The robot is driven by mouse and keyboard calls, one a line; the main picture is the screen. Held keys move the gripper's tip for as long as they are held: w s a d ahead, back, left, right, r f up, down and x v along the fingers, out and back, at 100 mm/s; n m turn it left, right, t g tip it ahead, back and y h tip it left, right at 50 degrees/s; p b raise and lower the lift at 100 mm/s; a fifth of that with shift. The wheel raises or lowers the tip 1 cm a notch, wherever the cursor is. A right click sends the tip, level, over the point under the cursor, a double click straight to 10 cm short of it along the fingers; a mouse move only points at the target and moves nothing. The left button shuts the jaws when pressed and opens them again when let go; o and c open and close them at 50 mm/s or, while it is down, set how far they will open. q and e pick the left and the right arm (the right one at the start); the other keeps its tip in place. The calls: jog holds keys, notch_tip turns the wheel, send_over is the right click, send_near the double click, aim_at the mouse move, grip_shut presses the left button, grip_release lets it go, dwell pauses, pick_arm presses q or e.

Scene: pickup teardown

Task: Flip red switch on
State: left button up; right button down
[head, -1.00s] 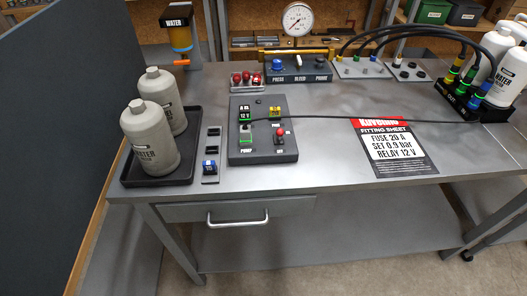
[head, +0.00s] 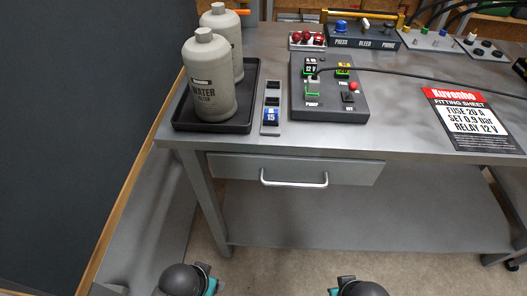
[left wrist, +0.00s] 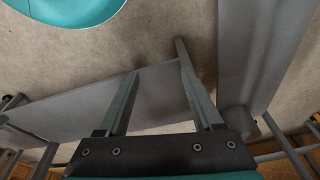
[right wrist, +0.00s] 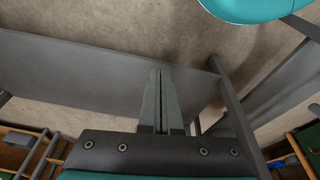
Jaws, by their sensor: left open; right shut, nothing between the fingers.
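The red switch (head: 353,87) is a small red-tipped lever on the right side of a dark control panel (head: 330,107). The panel lies on the grey workbench. Whether the lever is on or off cannot be told at this size. My left gripper (left wrist: 156,62) is open and empty in the left wrist view, with floor and the grey shelf beyond its fingers. My right gripper (right wrist: 160,75) is shut and empty in the right wrist view, over a similar background. Both are below the bench top, away from the panel. The head view shows only arm parts at its bottom edge.
Two grey bottles (head: 208,85) stand in a black tray (head: 185,118) at left. A narrow fuse strip (head: 271,102) lies between tray and panel. A black cable (head: 420,78) crosses the bench from the panel. A fitting sheet (head: 470,118) lies right. A drawer handle (head: 294,184) juts below.

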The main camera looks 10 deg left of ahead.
aim_at(354, 90)
jog(key=w+r+t+b, duration=0.1)
jog(key=w+r+t, duration=0.3)
jog(key=r, duration=0.3)
jog(key=w+d+r+t+b, duration=0.1)
jog(key=w+r+t+b, duration=0.1)
jog(key=w+r+t, duration=0.3)
jog(key=w+r+t+y+b, duration=0.1)
jog(key=w+r+t, duration=0.3)
jog(key=r, duration=0.6)
jog(key=shift+w+d+r+m+b, duration=0.2)
jog(key=shift+w+b, duration=0.1)
jog(key=shift+w, duration=0.4)
jog(key=shift+w+d+r+m+b, duration=0.1)
jog(key=shift+w+d+m+b, duration=0.15)
jog(key=shift+w, duration=0.4)
pick_arm(q)
jog(key=s+a+f, duration=0.1)
jog(key=s+f, duration=0.1)
jog(key=f, duration=0.7)
jog(key=s+a+f, duration=0.2)
jog(key=f, duration=0.6)
jog(key=shift+s+f, duration=0.15)
jog(key=shift+f, duration=0.25)
pick_arm(e)
notch_tip(354, 90, up, 8)
jog(key=a+n+t+y, duration=0.1)
jog(key=n+t+y, duration=0.1)
jog(key=t, duration=0.3)
jog(key=shift+s+t+y, duration=0.4)
jog(key=shift+y, duration=0.1)
